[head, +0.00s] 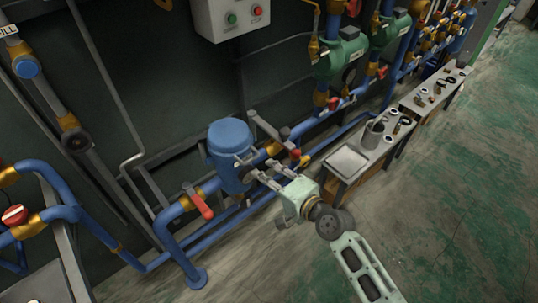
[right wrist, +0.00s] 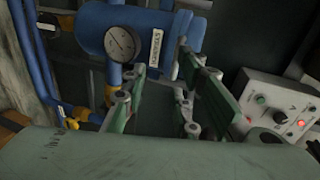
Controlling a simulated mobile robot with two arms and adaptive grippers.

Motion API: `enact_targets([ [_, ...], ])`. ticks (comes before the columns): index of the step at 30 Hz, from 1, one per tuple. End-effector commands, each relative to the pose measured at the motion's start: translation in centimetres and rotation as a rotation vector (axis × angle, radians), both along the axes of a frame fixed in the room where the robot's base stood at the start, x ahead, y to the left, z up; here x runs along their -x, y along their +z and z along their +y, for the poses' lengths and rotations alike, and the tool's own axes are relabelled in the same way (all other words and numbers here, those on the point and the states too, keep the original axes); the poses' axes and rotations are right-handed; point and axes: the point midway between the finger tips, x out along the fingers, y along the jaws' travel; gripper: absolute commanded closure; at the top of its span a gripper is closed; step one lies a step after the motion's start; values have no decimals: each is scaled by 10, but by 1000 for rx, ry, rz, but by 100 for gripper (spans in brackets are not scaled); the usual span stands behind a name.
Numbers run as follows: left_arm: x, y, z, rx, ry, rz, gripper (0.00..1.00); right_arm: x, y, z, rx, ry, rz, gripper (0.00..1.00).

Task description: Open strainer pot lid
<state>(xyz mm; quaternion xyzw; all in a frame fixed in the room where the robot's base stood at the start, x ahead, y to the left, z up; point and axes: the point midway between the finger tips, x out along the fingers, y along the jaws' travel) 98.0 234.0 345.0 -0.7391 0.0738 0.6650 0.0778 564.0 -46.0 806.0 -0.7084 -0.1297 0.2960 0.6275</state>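The blue strainer pot (head: 228,172) stands upright on the blue pipe run in the head view. Its rounded blue lid (head: 229,134) sits on top and looks closed. My right gripper (head: 248,168) is at the right side of the pot, just below the lid. Its fingers are apart with nothing between them; it also shows in the right wrist view (right wrist: 198,72). Contact with the pot cannot be told. My left gripper is not in view.
A red-handled valve (head: 203,207) is on the pipe in front of the pot, and another red-handled valve (head: 298,156) is to its right. A control box (head: 231,14) hangs above. A bench with a tray (head: 346,161) and a metal cup (head: 373,134) stands at right. The green floor is open.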

Motion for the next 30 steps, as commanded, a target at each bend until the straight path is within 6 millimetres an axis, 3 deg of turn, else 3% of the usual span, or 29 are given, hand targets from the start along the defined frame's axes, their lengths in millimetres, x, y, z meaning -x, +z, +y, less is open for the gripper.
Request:
enact_targets([
  [1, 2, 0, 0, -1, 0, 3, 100, -1, 12, 4, -27, 6, -6, 73],
  [4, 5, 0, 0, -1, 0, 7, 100, -4, 20, 9, -52, 10, -10, 73],
  [11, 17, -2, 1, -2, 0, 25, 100, -30, 13, 27, -52, 8, -10, 73],
  [18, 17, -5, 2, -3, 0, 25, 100, -55, 5, 45, -50, 9, -11, 73],
  [30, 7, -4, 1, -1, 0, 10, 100, -63, 3, 51, -47, 8, -11, 73],
])
